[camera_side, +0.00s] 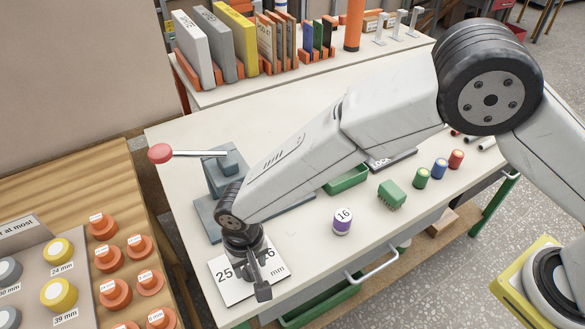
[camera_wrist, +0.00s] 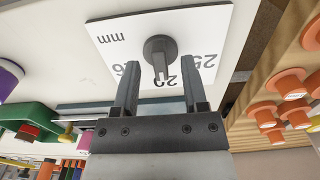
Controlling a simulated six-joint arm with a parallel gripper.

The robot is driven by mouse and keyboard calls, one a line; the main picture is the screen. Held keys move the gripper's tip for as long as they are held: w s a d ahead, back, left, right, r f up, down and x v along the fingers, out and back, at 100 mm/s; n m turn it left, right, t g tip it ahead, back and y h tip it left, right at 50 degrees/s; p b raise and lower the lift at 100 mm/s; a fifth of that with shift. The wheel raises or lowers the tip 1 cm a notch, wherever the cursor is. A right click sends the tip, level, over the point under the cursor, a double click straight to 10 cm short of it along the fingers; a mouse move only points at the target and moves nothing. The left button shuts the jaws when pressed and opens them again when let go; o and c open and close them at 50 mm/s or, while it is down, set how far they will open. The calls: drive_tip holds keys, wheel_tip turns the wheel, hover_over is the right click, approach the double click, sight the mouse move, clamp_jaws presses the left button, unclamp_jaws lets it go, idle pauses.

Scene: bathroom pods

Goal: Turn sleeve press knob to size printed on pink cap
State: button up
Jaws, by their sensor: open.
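The white dial plate (camera_side: 232,287) lies at the table's front left corner, marked 25, mm and a partly hidden number ending in 6. In the wrist view the plate (camera_wrist: 110,25) shows 25, 20 and that same number upside down. The dark grey knob (camera_wrist: 160,48) sits on it, its pointer towards 20. My gripper (camera_wrist: 160,68) is open, its fingers either side of the pointer with gaps. In the side view my gripper (camera_side: 258,277) is over the plate and hides most of the knob.
The blue-grey press with a red-ended lever (camera_side: 160,153) stands behind my gripper. A green block (camera_side: 392,194), green tray (camera_side: 346,178) and several coloured cylinders (camera_side: 440,168) are to the right. Orange and yellow knobs fill the wooden bench (camera_side: 100,180) at left.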

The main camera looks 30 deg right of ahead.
sight(250, 268)
drive_tip(key=shift+r, duration=3.45)
drive_tip(key=w+d+r+t, duration=0.1)
drive_tip(key=d+r, duration=0.1)
drive_tip(key=d, duration=0.8)
drive_tip(key=w+d+r, duration=0.2)
drive_tip(key=d+r, duration=0.1)
drive_tip(key=d, duration=0.8)
drive_tip(key=s+d, duration=0.5)
drive_tip(key=d, duration=0.3)
drive_tip(key=s+d+t, duration=0.1)
drive_tip(key=s+d, duration=0.4)
drive_tip(key=d, duration=0.3)
drive_tip(key=shift+r+t, duration=0.25)
drive_tip(key=shift+t, duration=0.05)
